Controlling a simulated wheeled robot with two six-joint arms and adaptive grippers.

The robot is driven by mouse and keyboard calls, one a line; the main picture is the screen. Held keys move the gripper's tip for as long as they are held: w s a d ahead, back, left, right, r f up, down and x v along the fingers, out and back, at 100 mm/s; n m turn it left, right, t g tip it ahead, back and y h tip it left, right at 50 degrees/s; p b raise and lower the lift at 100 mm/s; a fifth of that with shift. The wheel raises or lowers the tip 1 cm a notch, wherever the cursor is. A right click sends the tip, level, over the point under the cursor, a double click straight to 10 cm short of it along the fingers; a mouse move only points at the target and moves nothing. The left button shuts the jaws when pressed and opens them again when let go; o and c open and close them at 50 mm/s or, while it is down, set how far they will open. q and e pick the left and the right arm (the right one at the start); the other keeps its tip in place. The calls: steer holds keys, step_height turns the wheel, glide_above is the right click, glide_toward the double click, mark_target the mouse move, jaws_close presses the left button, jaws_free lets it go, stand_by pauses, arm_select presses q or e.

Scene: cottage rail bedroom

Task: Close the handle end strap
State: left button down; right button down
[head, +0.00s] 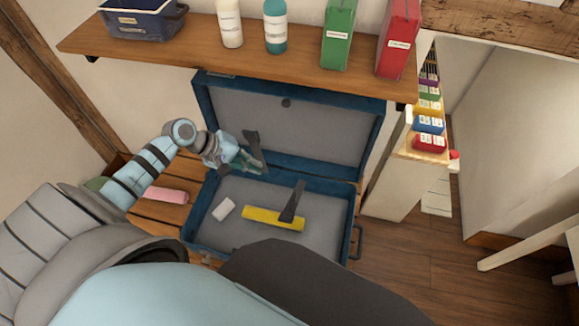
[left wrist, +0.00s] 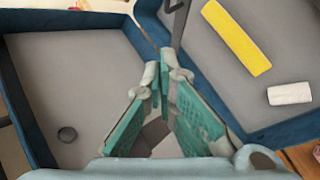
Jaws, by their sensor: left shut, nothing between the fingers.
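The blue suitcase (head: 352,212) lies open with its grey-lined lid (head: 300,125) raised. A dark strap (head: 293,203) stands tilted over the base on the handle side, its lower end at the yellow roll. It also shows at the top of the left wrist view (left wrist: 180,22). A second dark strap (head: 253,147) sits farther left, beside my left gripper (head: 258,167). The suitcase handle (head: 358,241) is on the right side. My left gripper is shut and empty above the hinge area; it also shows in the left wrist view (left wrist: 163,75). My right gripper is out of view.
A yellow roll (head: 273,219) and a white roll (head: 223,209) lie in the base. A pink roll (head: 166,195) lies on the slatted bench left of the suitcase. A wooden shelf (head: 200,56) with bottles and boxes hangs above the lid.

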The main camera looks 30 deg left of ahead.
arm_select(q)
steer(key=w+d+f+b, duration=0.1)
steer(key=w+d+f, duration=0.1)
steer(key=d+f, duration=0.6)
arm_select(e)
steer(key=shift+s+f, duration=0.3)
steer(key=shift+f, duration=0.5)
arm_select(q)
steer(key=shift+w+f, duration=0.15)
steer(key=shift+f, duration=0.05)
